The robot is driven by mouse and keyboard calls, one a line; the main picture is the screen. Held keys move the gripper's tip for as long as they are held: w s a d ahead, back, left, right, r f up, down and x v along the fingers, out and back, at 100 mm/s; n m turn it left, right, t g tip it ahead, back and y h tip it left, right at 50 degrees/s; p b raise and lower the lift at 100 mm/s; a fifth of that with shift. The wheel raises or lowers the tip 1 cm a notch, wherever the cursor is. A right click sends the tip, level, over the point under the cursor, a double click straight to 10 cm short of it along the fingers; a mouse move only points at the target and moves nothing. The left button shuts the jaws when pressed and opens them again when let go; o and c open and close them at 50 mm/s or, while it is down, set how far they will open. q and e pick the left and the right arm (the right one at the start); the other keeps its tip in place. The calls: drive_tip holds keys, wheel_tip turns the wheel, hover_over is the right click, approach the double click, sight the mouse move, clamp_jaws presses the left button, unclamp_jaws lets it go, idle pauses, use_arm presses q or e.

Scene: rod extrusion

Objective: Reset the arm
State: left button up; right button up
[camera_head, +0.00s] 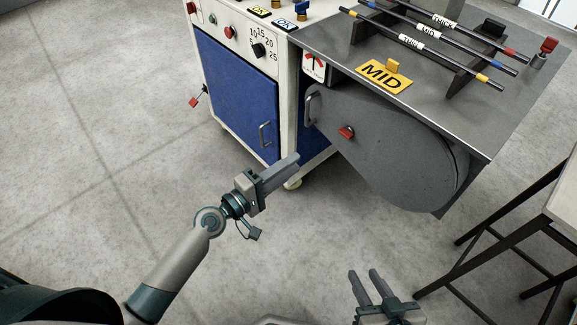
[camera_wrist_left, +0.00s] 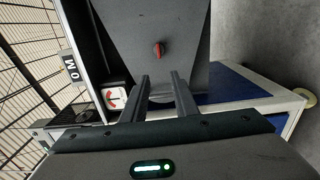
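My left gripper (camera_head: 281,174) is in front of the machine's lower front, above the floor and apart from the machine in the head view. Its two fingers (camera_wrist_left: 160,86) show with a gap between them in the left wrist view, and nothing is between them. My right gripper (camera_head: 367,284) is at the bottom of the head view with its two fingers apart and empty. The grey cover (camera_head: 395,145) with a red knob (camera_head: 346,132) is ahead of the left gripper; the red knob also shows in the left wrist view (camera_wrist_left: 159,49).
The machine has a blue cabinet door (camera_head: 235,92), a dial (camera_head: 258,50) and a gauge (camera_head: 314,66). A yellow MID plate (camera_head: 384,76) and rods labelled THIN, MID and THICK lie on its grey top. A table (camera_head: 565,207) stands at the right. The left floor is clear.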

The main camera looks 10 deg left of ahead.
idle(0.3)
